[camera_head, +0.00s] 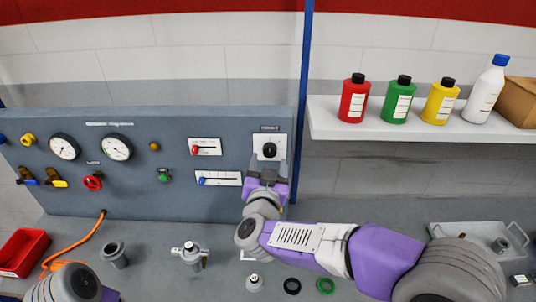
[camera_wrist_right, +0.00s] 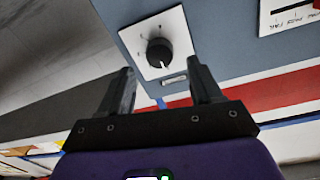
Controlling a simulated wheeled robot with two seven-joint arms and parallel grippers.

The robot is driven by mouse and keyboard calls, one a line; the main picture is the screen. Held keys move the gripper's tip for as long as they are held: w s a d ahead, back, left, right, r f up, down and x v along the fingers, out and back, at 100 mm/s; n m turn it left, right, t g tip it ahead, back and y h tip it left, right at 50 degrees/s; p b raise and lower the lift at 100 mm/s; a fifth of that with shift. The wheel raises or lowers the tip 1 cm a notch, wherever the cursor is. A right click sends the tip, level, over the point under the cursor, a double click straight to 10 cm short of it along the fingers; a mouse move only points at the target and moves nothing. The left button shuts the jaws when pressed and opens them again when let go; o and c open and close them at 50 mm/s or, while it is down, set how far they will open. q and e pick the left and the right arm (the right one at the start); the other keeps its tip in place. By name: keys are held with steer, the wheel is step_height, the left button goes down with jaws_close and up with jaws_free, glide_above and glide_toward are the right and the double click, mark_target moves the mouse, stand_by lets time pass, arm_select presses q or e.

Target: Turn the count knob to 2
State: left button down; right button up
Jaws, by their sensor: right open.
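The count knob is a black round knob (camera_head: 269,149) on a white plate at the right end of the grey panel. It also shows in the right wrist view (camera_wrist_right: 159,52), with small marks around it too small to read. My right gripper (camera_head: 267,176) is just below the knob in the head view. In the right wrist view the open fingers (camera_wrist_right: 164,78) are apart, with the knob ahead between them and nothing held. I cannot tell the knob's pointed setting. My left gripper is out of view; only part of my left arm shows at bottom left.
The panel (camera_head: 130,195) also carries gauges, valves and two sliders, with the blue-marked slider (camera_head: 218,179) left of my right gripper. A blue post (camera_head: 303,90) stands right of the knob. A shelf (camera_head: 400,128) holds several bottles. Small parts and a tray (camera_head: 440,232) sit on the bench.

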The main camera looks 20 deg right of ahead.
mark_target(269, 153)
steer(key=shift+x, duration=1.9)
steer(key=c, duration=1)
steer(key=shift+c, duration=0.2)
